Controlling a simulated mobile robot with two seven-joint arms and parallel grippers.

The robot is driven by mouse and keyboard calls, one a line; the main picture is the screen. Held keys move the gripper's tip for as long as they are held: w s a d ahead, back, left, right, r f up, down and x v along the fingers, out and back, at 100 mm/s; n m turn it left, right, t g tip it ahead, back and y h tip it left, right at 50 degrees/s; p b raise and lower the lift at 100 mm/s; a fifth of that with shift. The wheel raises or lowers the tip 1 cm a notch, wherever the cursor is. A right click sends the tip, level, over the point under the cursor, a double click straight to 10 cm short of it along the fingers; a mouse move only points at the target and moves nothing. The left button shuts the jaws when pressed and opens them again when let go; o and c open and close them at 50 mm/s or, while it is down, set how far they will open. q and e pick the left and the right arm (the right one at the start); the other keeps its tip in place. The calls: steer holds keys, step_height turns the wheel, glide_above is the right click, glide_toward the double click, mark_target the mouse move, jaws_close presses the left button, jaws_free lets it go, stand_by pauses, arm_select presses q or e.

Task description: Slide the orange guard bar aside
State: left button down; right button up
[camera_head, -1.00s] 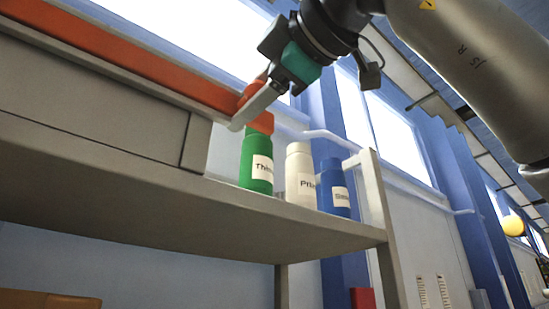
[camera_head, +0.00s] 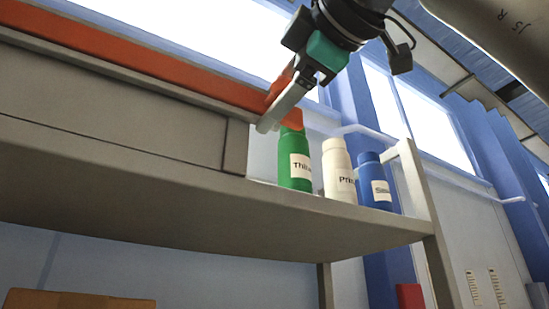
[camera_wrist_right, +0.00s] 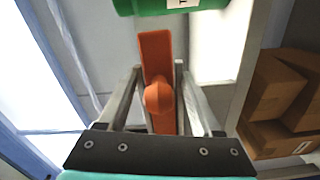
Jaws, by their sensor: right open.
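The orange guard bar (camera_head: 150,75) runs along the top edge of the grey shelf front in the head view, ending at the right near the bottles. My right gripper (camera_head: 272,120) is at this right end, coming down from above. In the right wrist view, the bar (camera_wrist_right: 155,48) has a round orange knob (camera_wrist_right: 158,98) between the two fingers of my right gripper (camera_wrist_right: 158,67). The fingers are apart, one on each side; a gap shows by the left finger. Contact on the right is hard to tell. My left gripper is not in view.
A green bottle (camera_head: 296,165), a white bottle (camera_head: 338,170) and a blue bottle (camera_head: 372,185) stand on the shelf (camera_head: 200,205) beside the bar's end. The green bottle is just below my right gripper. Brown boxes (camera_wrist_right: 275,85) show in the wrist view.

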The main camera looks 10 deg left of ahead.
arm_select(q)
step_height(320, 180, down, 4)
steer(key=b, duration=0.3)
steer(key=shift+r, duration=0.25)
arm_select(e)
steer(key=v, duration=1.5)
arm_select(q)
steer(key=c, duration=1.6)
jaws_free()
